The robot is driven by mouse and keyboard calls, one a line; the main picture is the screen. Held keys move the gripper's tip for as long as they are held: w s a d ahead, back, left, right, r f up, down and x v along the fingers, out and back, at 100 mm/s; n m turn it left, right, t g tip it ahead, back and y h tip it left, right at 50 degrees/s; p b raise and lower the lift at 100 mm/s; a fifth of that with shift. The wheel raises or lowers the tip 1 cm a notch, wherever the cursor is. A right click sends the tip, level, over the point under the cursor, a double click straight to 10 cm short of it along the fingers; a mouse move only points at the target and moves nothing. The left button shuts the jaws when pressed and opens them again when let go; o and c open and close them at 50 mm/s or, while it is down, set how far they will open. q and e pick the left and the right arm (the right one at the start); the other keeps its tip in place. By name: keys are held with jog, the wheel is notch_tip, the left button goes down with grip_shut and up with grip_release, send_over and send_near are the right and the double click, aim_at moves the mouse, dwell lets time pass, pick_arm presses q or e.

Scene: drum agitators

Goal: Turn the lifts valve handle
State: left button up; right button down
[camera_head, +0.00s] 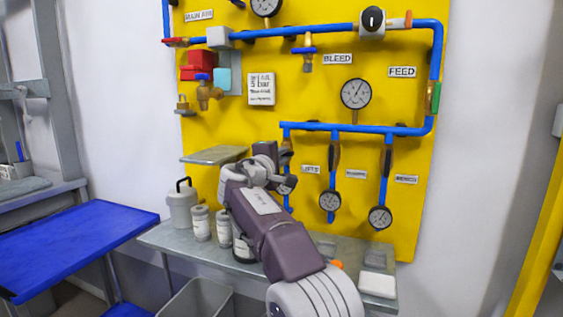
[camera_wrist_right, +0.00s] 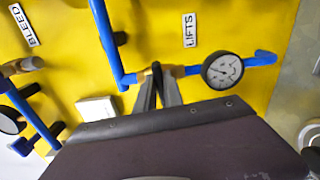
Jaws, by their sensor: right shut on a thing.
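The lifts branch hangs at the left end of the lower blue pipe (camera_head: 350,127) in the head view, largely behind my right gripper (camera_head: 281,151). The LIFTS label (camera_head: 310,169) is just right of it; the label also shows in the right wrist view (camera_wrist_right: 189,30). There, my right gripper (camera_wrist_right: 158,82) is shut at the valve on the blue pipe, beside a bit of brass (camera_wrist_right: 147,72). Its fingers cover most of the lifts valve handle, so the handle's angle cannot be told. The lifts gauge (camera_wrist_right: 222,70) is right of the fingers. My left gripper is not in view.
Two neighbouring branches have dark handles hanging down (camera_head: 334,157) (camera_head: 387,160) over gauges. A small metal shelf (camera_head: 213,155) is left of my right gripper. Below, a grey bench (camera_head: 165,238) holds several canisters and a white box (camera_head: 377,285). A blue table (camera_head: 75,240) stands left.

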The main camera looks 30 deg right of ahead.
jog(key=shift+f+m, duration=0.15)
jog(key=shift+m, duration=0.45)
jog(key=c, duration=1.5)
grip_release()
jog(key=shift+o, duration=0.2)
jog(key=b+v, duration=0.2)
jog(key=v, duration=0.7)
